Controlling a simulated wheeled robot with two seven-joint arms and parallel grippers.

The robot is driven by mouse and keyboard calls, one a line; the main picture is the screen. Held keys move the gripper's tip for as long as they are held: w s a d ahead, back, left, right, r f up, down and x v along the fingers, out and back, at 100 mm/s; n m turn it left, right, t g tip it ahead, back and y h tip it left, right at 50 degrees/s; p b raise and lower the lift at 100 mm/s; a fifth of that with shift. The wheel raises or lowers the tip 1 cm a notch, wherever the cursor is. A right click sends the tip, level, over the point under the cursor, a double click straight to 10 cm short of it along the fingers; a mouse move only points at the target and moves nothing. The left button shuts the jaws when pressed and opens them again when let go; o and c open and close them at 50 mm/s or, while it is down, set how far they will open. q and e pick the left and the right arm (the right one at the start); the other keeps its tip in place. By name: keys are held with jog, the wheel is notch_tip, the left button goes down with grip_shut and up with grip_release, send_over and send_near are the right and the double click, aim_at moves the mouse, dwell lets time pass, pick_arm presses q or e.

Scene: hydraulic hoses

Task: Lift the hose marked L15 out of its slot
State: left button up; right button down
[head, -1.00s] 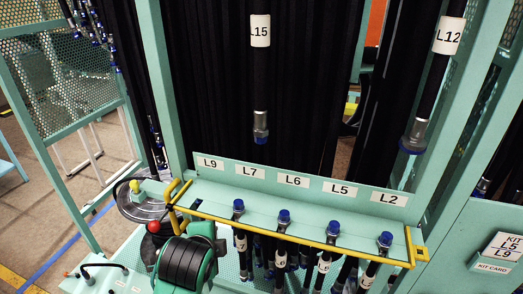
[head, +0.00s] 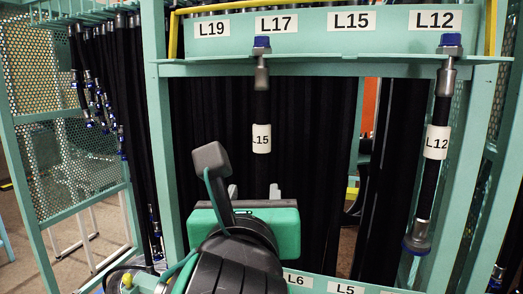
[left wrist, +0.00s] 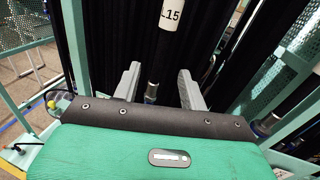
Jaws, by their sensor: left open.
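The hose marked L15 (head: 262,138) hangs upright from the upper rack, its blue-capped top fitting in the slot below the label L17 (head: 276,24). Its lower part is hidden behind my left gripper in the head view. My left gripper (head: 254,189) is open and below the L15 tag. In the left wrist view, the hose (left wrist: 172,45) runs down between the two open fingers (left wrist: 160,82), its lower metal end just above the gripper body. I cannot tell whether it is fully between the fingertips or beyond them. My right gripper is not in view.
The hose marked L12 (head: 437,142) hangs to the right below its own label. The slot shelf (head: 350,58) crosses above, with green posts on both sides. Black hoses fill the back. The lower rack's labels L6 (head: 296,280) and L5 show at the bottom.

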aim_at(261, 162)
pick_arm(q)
jog(key=shift+m, duration=0.3)
jog(key=w, duration=0.5)
jog(key=w+r, duration=0.1)
jog(key=w, duration=0.2)
jog(key=shift+d, duration=0.4)
jog(key=shift+w+d+p, duration=0.1)
jog(key=shift+w+p, duration=0.3)
jog(key=shift+p, duration=0.3)
jog(key=w+p, duration=0.2)
jog(key=w, duration=0.1)
jog(key=shift+w+d+p, duration=0.1)
jog(key=shift+w+p, duration=0.25)
jog(key=shift+p, duration=0.05)
jog(key=shift+w+f, duration=0.1)
jog(key=shift+w, duration=0.25)
grip_shut()
